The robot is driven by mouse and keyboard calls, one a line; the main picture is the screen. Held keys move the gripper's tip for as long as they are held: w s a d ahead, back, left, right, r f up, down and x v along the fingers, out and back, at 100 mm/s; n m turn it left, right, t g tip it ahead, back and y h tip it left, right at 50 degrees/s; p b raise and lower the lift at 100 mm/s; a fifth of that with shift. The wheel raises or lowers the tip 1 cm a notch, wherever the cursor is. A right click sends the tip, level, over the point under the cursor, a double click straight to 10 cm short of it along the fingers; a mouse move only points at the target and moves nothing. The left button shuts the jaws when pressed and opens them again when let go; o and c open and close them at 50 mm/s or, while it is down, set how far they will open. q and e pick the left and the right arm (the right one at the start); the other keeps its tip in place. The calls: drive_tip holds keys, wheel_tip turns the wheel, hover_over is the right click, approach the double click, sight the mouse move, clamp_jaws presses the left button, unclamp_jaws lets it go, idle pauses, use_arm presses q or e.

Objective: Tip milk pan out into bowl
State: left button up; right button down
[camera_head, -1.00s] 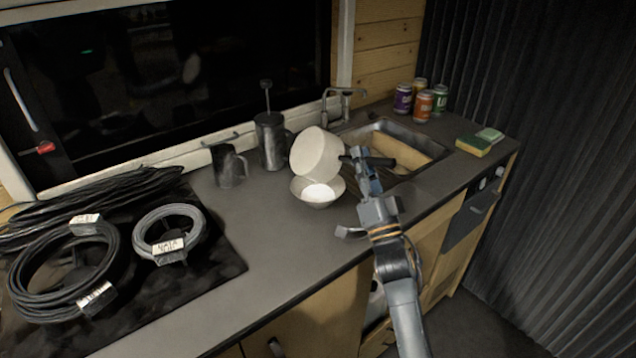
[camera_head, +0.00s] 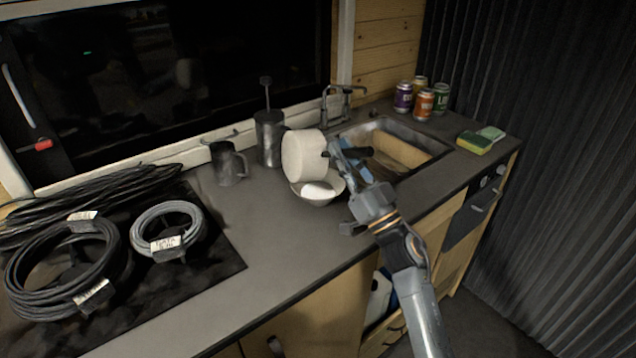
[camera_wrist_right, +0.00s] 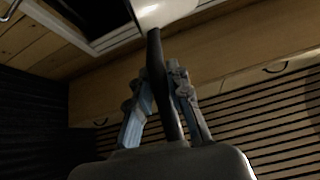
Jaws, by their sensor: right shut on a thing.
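The white milk pan (camera_head: 303,157) is tipped well over on its side above the bowl. My right gripper (camera_head: 350,157) is shut on its dark handle, to the right of the pan. In the right wrist view the handle (camera_wrist_right: 155,50) runs between the fingers of my right gripper (camera_wrist_right: 158,85), and a bit of the pan (camera_wrist_right: 163,11) shows at the top. The light bowl (camera_head: 322,199) stands upright on the counter just below the pan, which hides its back part. Bright white shows inside the bowl; I cannot tell whether it is milk. My left gripper is not in view.
A dark mug (camera_head: 228,165) and a tall metal press (camera_head: 269,138) stand behind and left of the pan. The sink (camera_head: 405,131) lies to the right, with cans (camera_head: 424,104) and a sponge (camera_head: 474,142) beyond. Coiled cables (camera_head: 168,230) cover the left. The front counter is clear.

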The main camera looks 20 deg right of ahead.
drive_tip(key=shift+a+r+n+g+y, duration=0.1)
drive_tip(key=shift+a+n+g+y, duration=0.35)
drive_tip(key=shift+n+y, duration=0.35)
drive_tip(key=s+a+r+n+g+y+p, duration=0.15)
drive_tip(key=a+n+g+y+p, duration=0.25)
drive_tip(key=a+n+g+p, duration=0.95)
drive_tip(key=a+f+n+h+p, duration=0.1)
drive_tip(key=a+f+n+p, duration=0.1)
drive_tip(key=f+p, duration=0.1)
drive_tip(key=s+a+f+n+t+h+p, duration=0.1)
drive_tip(key=a+f+n+p, duration=0.1)
drive_tip(key=f+p, duration=0.1)
drive_tip(key=a+f+n+t+h+p, duration=0.1)
drive_tip(key=a+f+n+p, duration=0.1)
drive_tip(key=f+n+p, duration=0.1)
drive_tip(key=shift+s+a+f+p, duration=0.2)
drive_tip(key=shift+f+p, duration=0.25)
drive_tip(key=shift+p, duration=0.25)
drive_tip(key=shift+a+f+n+p, duration=0.35)
drive_tip(key=shift+f+p, duration=0.05)
drive_tip(key=shift+p, duration=0.1)
drive_tip(key=shift+a+f+h, duration=0.25)
drive_tip(key=shift+f+h, duration=0.15)
drive_tip(key=shift+f, duration=0.05)
